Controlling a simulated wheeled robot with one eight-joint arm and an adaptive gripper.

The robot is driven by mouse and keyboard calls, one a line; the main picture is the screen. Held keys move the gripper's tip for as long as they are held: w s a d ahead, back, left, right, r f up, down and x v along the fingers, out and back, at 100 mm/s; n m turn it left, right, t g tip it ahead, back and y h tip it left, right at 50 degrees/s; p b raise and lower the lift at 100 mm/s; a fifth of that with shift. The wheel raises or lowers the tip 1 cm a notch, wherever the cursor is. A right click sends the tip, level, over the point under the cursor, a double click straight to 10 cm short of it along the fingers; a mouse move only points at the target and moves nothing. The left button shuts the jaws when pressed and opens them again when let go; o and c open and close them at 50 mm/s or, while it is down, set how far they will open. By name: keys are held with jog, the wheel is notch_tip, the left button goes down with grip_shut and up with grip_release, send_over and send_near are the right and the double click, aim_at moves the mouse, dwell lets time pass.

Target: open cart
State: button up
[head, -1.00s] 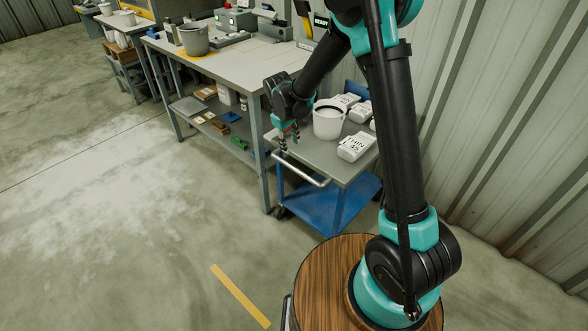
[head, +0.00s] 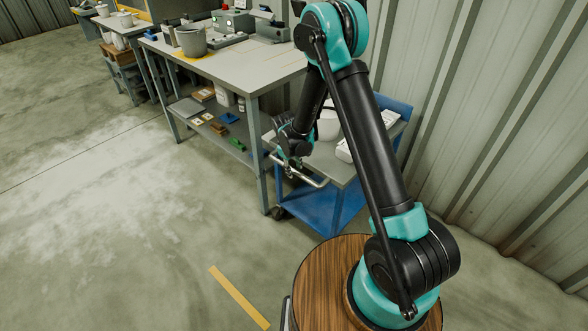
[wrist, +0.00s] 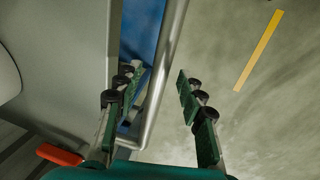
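The cart has a blue frame and lower shelf (head: 318,205), a grey top and a silver handle bar (head: 315,183) along its front edge. My gripper (head: 289,169) is at the left part of the handle, and the arm hides part of the cart top. In the wrist view my gripper (wrist: 157,82) is open, its two green-padded fingers apart. The handle (wrist: 164,85) runs between the fingers, with gaps visible on both sides; I cannot tell the depth exactly.
A white pot (head: 328,124) and white packages (head: 344,149) stand on the cart, partly hidden by my arm. A grey workbench (head: 232,70) is close on the left. A corrugated wall (head: 480,120) is on the right. Floor is clear in front.

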jog(key=shift+f, duration=0.2)
grip_shut()
dwell(0.4)
